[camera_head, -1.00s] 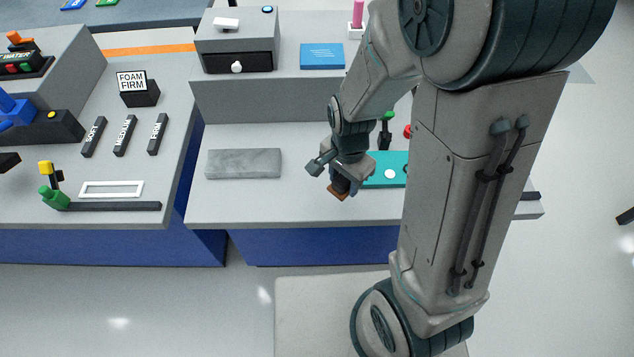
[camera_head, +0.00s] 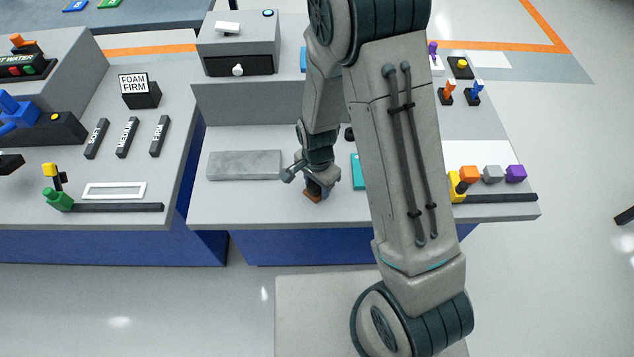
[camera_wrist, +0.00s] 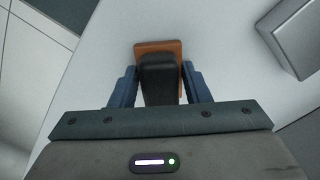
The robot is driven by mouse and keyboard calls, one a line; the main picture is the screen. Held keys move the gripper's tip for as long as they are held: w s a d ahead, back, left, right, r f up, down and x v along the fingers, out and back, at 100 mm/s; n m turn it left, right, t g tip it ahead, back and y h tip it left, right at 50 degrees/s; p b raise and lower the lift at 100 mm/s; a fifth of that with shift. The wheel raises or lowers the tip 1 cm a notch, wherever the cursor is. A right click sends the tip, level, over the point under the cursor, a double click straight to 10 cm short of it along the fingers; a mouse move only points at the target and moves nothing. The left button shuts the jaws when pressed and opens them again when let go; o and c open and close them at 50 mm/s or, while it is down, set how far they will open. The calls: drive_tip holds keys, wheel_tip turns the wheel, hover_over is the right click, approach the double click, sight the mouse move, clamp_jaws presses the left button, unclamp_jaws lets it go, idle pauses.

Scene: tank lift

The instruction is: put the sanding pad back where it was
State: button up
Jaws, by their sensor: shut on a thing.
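The sanding pad shows in the wrist view as a black grip block (camera_wrist: 160,78) on an orange-brown base (camera_wrist: 158,46). My gripper (camera_wrist: 160,90) is shut on it, with one blue finger on each side of the black block. In the head view my gripper (camera_head: 320,186) is over the front part of the middle table, right of a grey slab. The brown end of the sanding pad (camera_head: 312,197) shows under it. I cannot tell whether the pad touches the table top.
The grey slab (camera_head: 243,165) lies left of my gripper; it also shows in the wrist view (camera_wrist: 300,35). A teal plate (camera_head: 358,172) is partly hidden behind my arm. Orange, grey and purple cubes (camera_head: 492,174) stand at the right. The table front (camera_head: 255,213) is bare.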

drive_tip(key=shift+f, duration=0.15)
drive_tip(key=shift+f, duration=0.2)
drive_tip(key=o, duration=1.2)
drive_tip(key=shift+r, duration=0.1)
drive_tip(key=shift+r, duration=0.1)
wheel_tip(320, 180, up, 12)
drive_tip(key=shift+s+d+r+n+t+b, duration=0.15)
drive_tip(key=shift+s+d+r+n+t, duration=0.35)
drive_tip(key=shift+s+d+r+n, duration=1.45)
drive_tip(key=shift+s+d+r+n+t+b, duration=0.1)
drive_tip(key=shift+s+d+r+n+t, duration=0.4)
drive_tip(key=shift+s+d+r+n, duration=1.45)
drive_tip(key=shift+s+d+r+n+t+b, duration=0.15)
drive_tip(key=shift+s+d+r+n+t, duration=0.55)
drive_tip(key=shift+s+d+r, duration=2.3)
